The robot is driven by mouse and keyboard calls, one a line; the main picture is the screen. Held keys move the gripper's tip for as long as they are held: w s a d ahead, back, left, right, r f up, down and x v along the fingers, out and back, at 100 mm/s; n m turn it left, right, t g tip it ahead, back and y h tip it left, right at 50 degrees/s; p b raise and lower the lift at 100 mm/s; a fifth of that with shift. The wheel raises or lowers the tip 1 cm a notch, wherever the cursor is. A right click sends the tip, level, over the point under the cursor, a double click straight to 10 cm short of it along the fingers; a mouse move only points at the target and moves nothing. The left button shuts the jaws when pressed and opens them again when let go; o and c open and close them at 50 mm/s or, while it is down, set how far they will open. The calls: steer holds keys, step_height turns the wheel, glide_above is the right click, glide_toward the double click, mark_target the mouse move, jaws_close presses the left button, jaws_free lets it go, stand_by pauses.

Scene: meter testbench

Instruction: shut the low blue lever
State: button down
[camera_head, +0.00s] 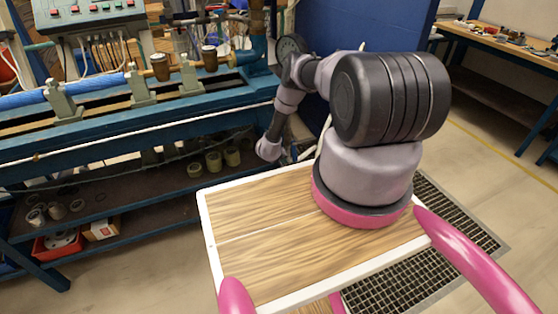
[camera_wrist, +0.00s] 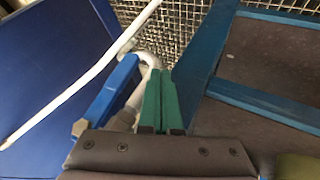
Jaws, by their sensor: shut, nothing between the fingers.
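The low blue lever (camera_wrist: 107,92) shows in the wrist view, left of centre, slanting from lower left to upper right beside a pale pipe (camera_wrist: 146,62). A grey nut-like end (camera_wrist: 80,127) sits at its lower left. My gripper (camera_wrist: 161,76) shows as two green fingers pressed together, shut and empty. In the picture the fingers are just right of the lever, with a narrow gap that shows part of the pipe. I cannot tell whether they touch the pipe. In the head view my arm hides the lever, and my gripper is not visible.
A blue panel (camera_wrist: 40,70) stands at the left of the wrist view, with a thin white pipe (camera_wrist: 85,80) crossing in front. The blue bench frame (camera_wrist: 207,50) is close on the right. Floor grating (camera_wrist: 190,25) lies beyond. The head view shows the workbench (camera_head: 110,125) at left.

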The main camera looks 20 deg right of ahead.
mark_target(294, 151)
steer(key=shift+w+d+r, duration=0.1)
steer(key=shift+d+r, duration=0.05)
steer(key=shift+d, duration=0.55)
steer(key=shift+d+r, duration=0.15)
steer(key=shift+d, duration=0.55)
